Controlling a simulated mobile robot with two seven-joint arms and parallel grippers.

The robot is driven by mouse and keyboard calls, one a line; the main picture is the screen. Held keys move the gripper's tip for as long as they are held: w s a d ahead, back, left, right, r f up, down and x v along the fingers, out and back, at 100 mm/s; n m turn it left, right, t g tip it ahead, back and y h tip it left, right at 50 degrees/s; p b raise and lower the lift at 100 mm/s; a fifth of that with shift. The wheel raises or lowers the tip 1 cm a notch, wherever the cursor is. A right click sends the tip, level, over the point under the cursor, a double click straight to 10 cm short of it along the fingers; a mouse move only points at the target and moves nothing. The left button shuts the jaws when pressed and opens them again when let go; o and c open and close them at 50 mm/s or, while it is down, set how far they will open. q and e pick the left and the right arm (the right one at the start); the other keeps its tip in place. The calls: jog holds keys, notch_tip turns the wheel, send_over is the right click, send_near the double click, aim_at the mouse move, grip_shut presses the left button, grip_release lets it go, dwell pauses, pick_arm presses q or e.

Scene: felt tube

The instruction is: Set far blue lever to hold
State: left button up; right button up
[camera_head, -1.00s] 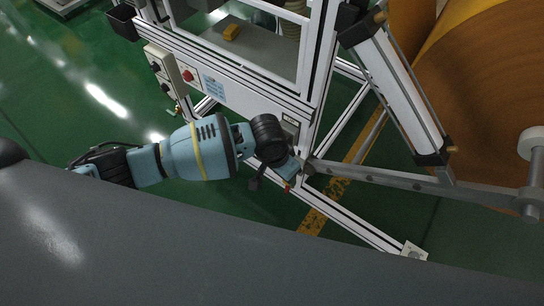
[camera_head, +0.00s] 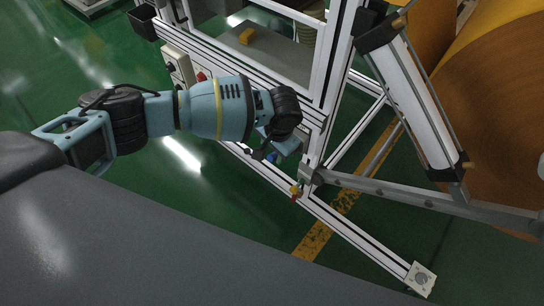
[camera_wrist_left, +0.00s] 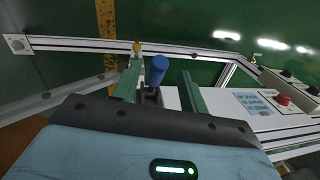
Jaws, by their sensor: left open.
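A blue lever handle (camera_wrist_left: 160,67) stands up between the two fingers of my left gripper (camera_wrist_left: 161,86) in the left wrist view. The fingers are apart, with a gap visible to each side of the handle near its top. In the head view my left gripper (camera_head: 284,146) is at the lower part of the white machine frame, largely covered by my wrist. A small blue spot of the lever (camera_head: 271,157) shows just below it. Which lever this is among others, and its marked setting, I cannot tell. My right gripper is not in view.
A white frame post (camera_head: 322,125) and a metal arm (camera_head: 400,192) stand close to the right of my gripper. A small yellow and red valve (camera_head: 295,191) sits on the frame. A button panel (camera_wrist_left: 285,98) lies beyond. A brown roll (camera_head: 490,110) is at right.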

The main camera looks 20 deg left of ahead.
aim_at(272, 156)
pick_arm(q)
jog(key=shift+w+a+f+b, duration=0.1)
jog(key=shift+a+f+b, duration=0.1)
jog(key=shift+f, duration=0.9)
jog(key=shift+a+f+b, duration=0.1)
jog(key=shift+f+b, duration=0.05)
jog(key=shift+f, duration=0.95)
grip_shut()
